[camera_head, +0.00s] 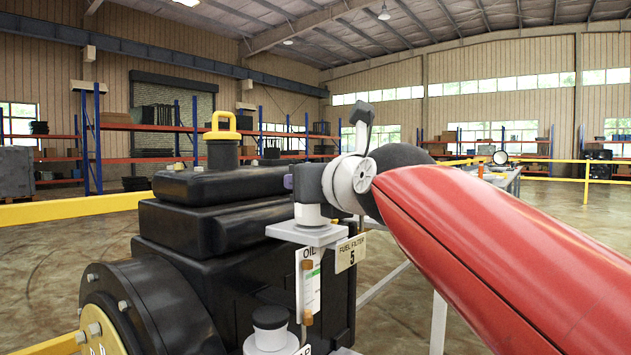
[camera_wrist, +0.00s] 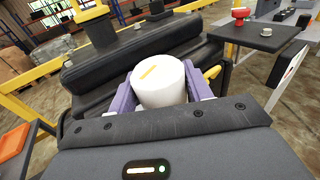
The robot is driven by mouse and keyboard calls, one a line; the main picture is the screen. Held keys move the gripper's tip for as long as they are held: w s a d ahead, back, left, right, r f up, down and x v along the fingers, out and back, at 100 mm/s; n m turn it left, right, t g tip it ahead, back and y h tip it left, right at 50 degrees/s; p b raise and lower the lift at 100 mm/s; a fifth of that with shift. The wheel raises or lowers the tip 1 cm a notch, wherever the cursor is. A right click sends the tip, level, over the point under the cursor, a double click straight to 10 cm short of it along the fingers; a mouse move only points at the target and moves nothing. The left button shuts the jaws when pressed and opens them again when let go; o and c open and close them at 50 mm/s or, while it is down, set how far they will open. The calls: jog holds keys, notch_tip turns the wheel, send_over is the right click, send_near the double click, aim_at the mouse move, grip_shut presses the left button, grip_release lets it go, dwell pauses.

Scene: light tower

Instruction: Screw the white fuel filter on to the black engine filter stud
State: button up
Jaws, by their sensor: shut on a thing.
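The white fuel filter (camera_wrist: 163,88) is a round white cylinder with a yellow mark on its top face. In the wrist view it sits between the purple fingers of my gripper (camera_wrist: 160,78), which is shut on it. In the head view my gripper (camera_head: 292,183) is at the engine's near right corner, above a grey plate (camera_head: 300,236). A pale cylinder (camera_head: 311,214) shows directly below the gripper, over the plate; I cannot tell whether it is the filter's lower part. The black filter stud is not visible, so I cannot see any contact.
The black engine (camera_head: 225,210) with a yellow lifting ring (camera_head: 222,125) fills the left. A "FUEL FILTER 5" tag (camera_head: 350,253) hangs beside the plate. A black-topped cap (camera_head: 270,318) stands below. In the wrist view, a dark table (camera_wrist: 262,36) holds a red part.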

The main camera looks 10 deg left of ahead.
jog(key=shift+f, duration=0.3)
jog(key=o, duration=1.2)
jog(key=shift+r, duration=0.1)
jog(key=shift+o, duration=0.2)
jog(key=shift+s, duration=0.1)
jog(key=b+v, duration=0.1)
jog(key=v, duration=0.6)
jog(key=shift+s+b, duration=0.35)
jog(key=shift+d+r, duration=0.1)
jog(key=shift+d, duration=0.05)
jog(key=shift+c, duration=0.3)
